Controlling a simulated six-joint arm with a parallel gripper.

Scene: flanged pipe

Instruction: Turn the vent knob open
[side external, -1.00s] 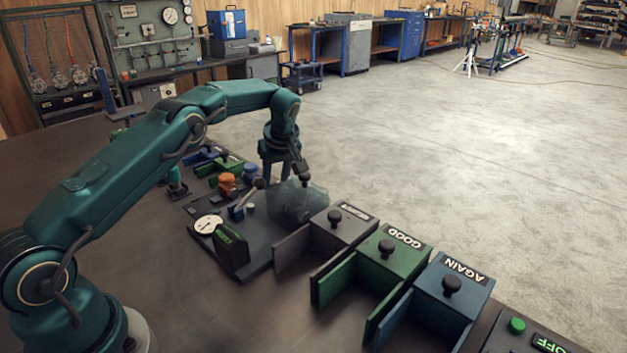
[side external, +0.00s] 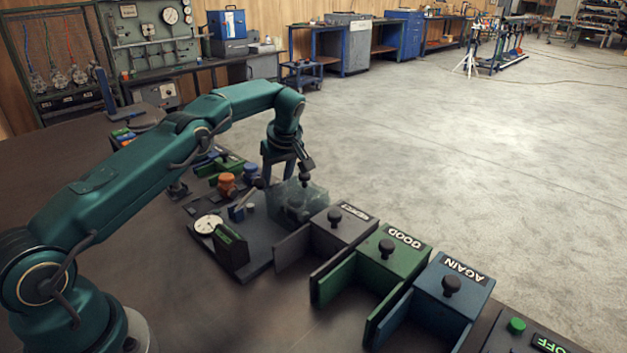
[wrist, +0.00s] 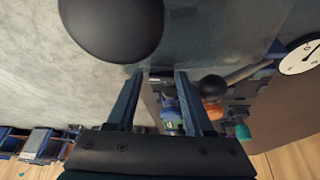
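No knob in view carries a readable vent label, so I cannot tell for sure which is the vent knob. In the wrist view the orange knob (wrist: 212,111) shows small, beyond and beside the right finger. My gripper (wrist: 158,74) is open, its two blue fingers apart with nothing held between them. It hangs above the left back side of a clear box (side external: 312,207) with a black ball knob (side external: 304,178) on top. A large black ball (wrist: 110,25) is close to the wrist camera.
A lever with a black ball end (wrist: 212,88) and a white dial (side external: 208,224) stand near the orange knob. Grey (side external: 343,225), green (side external: 403,258) and blue (side external: 455,285) bins with lid knobs stand right. Open bench lies in front.

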